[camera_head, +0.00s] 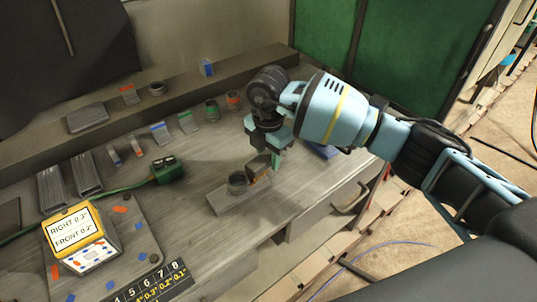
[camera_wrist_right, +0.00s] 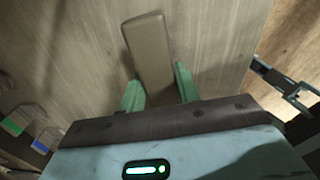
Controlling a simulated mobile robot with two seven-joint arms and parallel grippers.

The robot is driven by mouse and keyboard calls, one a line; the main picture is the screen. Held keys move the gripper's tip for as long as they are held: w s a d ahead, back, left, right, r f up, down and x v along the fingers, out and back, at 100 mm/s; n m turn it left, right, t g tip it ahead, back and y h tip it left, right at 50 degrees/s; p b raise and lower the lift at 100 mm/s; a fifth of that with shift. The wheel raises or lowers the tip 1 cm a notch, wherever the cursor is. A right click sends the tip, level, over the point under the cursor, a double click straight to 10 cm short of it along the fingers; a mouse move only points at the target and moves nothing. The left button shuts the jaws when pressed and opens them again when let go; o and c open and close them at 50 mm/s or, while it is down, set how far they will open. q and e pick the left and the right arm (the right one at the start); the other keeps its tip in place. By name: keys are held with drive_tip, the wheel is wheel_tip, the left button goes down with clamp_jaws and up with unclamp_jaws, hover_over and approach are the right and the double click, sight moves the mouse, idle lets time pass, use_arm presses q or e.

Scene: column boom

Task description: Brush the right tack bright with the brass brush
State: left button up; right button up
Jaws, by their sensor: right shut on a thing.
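My right gripper (camera_head: 268,152) points down over the bench, its green fingers shut on the brass brush (camera_head: 259,168), a dark block with a tan lower part. In the right wrist view, the brush (camera_wrist_right: 149,45) shows as a grey-brown bar between the green fingers of the gripper (camera_wrist_right: 158,84). The tacks are too small to make out, and the right side is partly hidden by the brush. My left gripper is out of view.
A yellow-edged box (camera_head: 82,236) reading "RIGHT 0.3" FRONT 0.2"" stands at the left. A green box with a cable (camera_head: 167,170), two metal channels (camera_head: 87,173) and several coloured coupons line the bench. A drawer handle (camera_head: 352,200) sticks out at the front edge.

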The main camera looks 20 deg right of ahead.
drive_tip(key=shift+f, duration=0.2)
drive_tip(key=shift+w, duration=0.1)
drive_tip(key=shift+w+a, duration=0.25)
drive_tip(key=shift+w, duration=0.25)
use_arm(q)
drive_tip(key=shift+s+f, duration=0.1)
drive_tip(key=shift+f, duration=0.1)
use_arm(e)
drive_tip(key=shift+s+d+r+p, duration=0.1)
drive_tip(key=shift+s+d+p, duration=0.2)
drive_tip(key=shift+s, duration=0.25)
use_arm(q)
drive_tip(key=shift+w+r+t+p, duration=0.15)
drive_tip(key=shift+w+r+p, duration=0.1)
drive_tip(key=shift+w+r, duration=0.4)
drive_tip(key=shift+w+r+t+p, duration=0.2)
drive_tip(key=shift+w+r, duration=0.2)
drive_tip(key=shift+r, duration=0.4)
use_arm(e)
drive_tip(key=shift+s+d+f, duration=0.15)
drive_tip(key=shift+s+f, duration=0.05)
drive_tip(key=shift+s, duration=0.45)
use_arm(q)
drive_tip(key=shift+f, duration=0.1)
